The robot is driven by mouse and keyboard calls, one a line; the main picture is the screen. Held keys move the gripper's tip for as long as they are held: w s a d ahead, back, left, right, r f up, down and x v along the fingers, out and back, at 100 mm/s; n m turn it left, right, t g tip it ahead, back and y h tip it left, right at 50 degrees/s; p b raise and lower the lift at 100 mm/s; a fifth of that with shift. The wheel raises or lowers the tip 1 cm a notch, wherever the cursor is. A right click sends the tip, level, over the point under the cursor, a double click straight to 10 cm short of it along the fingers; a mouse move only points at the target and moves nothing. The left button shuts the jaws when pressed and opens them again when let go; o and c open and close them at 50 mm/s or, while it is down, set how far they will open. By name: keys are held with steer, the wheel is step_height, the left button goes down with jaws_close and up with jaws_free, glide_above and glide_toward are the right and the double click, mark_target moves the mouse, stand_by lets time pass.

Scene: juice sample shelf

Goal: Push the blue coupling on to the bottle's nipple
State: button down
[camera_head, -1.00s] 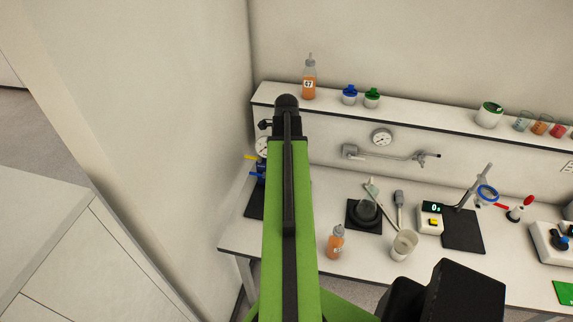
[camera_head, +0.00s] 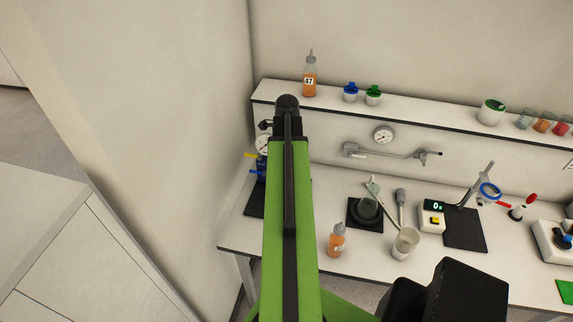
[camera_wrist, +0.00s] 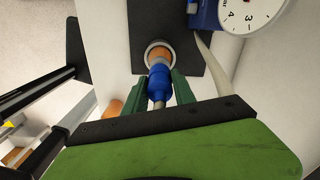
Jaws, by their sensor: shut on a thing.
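My gripper (camera_wrist: 160,90) has two green fingers shut on the blue coupling (camera_wrist: 159,82) in the wrist view. A metal stem (camera_wrist: 159,103) runs back from the coupling between the fingers. Just beyond the coupling, in line with it, is the bottle (camera_wrist: 159,54), orange with a pale grey ring, over a black mat (camera_wrist: 190,45). The coupling covers the bottle's nipple, so I cannot tell whether the two touch or how far they are joined. In the head view my arm hides the gripper, coupling and this bottle.
A blue device (camera_head: 259,165) with a round gauge (camera_head: 264,144) stands beside my arm; its gauge also shows in the wrist view (camera_wrist: 248,12). Another orange bottle (camera_head: 337,241) and a beaker (camera_head: 405,243) stand on the bench front. Bottle 47 (camera_head: 310,78) stands on the shelf.

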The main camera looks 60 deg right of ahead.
steer(key=shift+f+b, duration=1.1)
steer(key=shift+f, duration=0.1)
stand_by(0.4)
steer(key=c, duration=0.9)
jaws_free()
steer(key=shift+c, duration=0.2)
steer(key=shift+r, duration=0.15)
step_height(320, 180, up, 8)
steer(key=p, duration=0.8)
steer(key=shift+f, duration=0.35)
